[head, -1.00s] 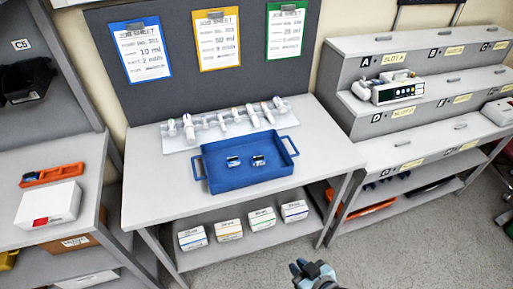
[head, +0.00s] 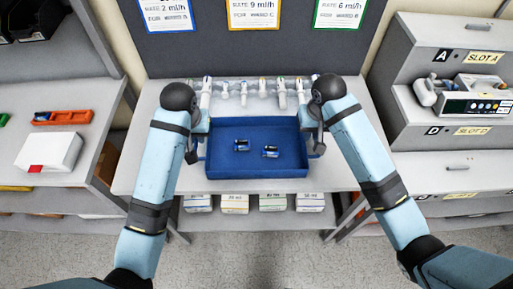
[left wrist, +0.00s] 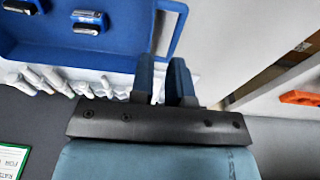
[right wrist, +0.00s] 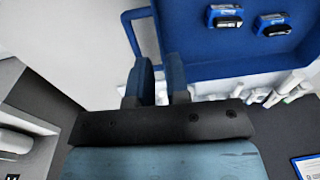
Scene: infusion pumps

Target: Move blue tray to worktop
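The blue tray (head: 256,172) rests on the grey-white table in the middle of the head view, with two small blue-and-black items (head: 271,152) in it. My left gripper (head: 196,152) is at the tray's left handle and my right gripper (head: 318,150) is at its right handle. In the left wrist view the fingers (left wrist: 163,82) show a narrow gap beside the tray's handle (left wrist: 181,32). In the right wrist view the fingers (right wrist: 160,82) likewise stand at the handle (right wrist: 131,32). Whether they clamp the handles is hidden. The table top (head: 345,173) shows around the tray.
A rack of syringes (head: 243,92) stands right behind the tray. Boxes (head: 235,203) sit on the shelf below. A stepped grey bench (head: 455,157) with a pump (head: 475,98) is at the right. A side table at the left holds a white box (head: 48,152) and an orange item (head: 62,117).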

